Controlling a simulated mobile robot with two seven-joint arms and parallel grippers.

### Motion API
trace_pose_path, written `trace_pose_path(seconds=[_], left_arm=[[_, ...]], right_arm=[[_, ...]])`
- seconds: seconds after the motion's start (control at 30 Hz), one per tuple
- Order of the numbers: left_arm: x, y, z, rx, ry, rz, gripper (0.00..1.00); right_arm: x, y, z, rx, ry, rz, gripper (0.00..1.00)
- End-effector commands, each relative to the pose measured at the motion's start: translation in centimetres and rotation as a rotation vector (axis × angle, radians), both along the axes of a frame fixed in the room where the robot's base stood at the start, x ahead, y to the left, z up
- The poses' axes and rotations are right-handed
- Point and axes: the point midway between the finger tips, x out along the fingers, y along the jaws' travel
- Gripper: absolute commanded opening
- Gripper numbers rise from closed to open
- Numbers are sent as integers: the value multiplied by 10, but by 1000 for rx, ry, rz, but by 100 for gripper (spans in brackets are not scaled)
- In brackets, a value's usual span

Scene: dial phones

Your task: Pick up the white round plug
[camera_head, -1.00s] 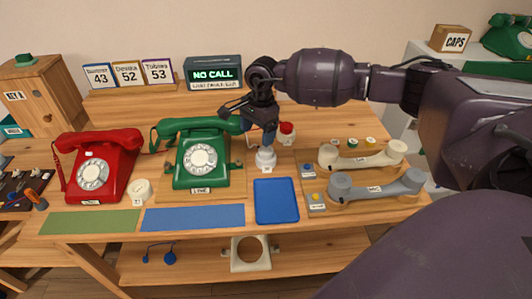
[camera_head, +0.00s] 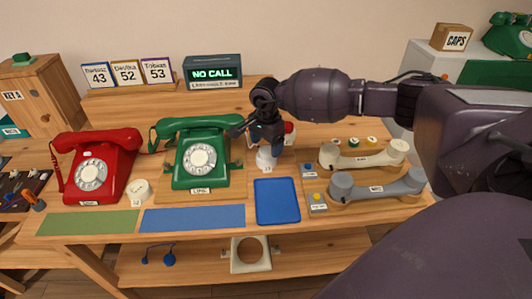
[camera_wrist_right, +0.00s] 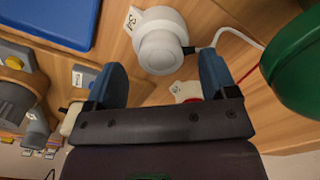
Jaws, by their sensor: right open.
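The white round plug (camera_head: 265,162) stands on the wooden table between the green phone and the blue tray. In the right wrist view the white round plug (camera_wrist_right: 160,44) has a round knob on a wider base, a paper label and a cable. My right gripper (camera_head: 268,146) is above and just behind it, partly covering it. In the right wrist view its blue fingers (camera_wrist_right: 163,78) are spread wide and empty, with the plug beyond the gap between them. A similar white round piece (camera_head: 138,190) lies beside the red phone. My left gripper is not in view.
The green phone (camera_head: 200,155) stands close on the left. The blue tray (camera_head: 277,201) lies in front. Grey and cream handsets (camera_head: 375,184) rest at the right. A red-topped white item (camera_head: 289,132) is behind the gripper. The red phone (camera_head: 95,170) is far left.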

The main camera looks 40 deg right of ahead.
Motion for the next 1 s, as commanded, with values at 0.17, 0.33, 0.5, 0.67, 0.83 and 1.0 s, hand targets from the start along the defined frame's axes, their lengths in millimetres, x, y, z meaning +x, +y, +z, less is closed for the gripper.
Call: trace_pose_path(seconds=[0.17,0.33,0.5,0.67,0.83,1.0], left_arm=[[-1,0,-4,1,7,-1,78],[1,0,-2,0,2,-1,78],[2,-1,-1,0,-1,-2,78],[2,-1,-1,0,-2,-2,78],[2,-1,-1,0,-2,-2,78],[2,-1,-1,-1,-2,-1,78]], right_arm=[[0,-1,-25,1,3,-1,78],[0,-1,-27,0,0,0,78],[0,-1,-27,0,0,0,68],[0,-1,-27,0,0,0,43],[1,-1,-26,0,0,0,29],[1,-1,-26,0,0,0,29]])
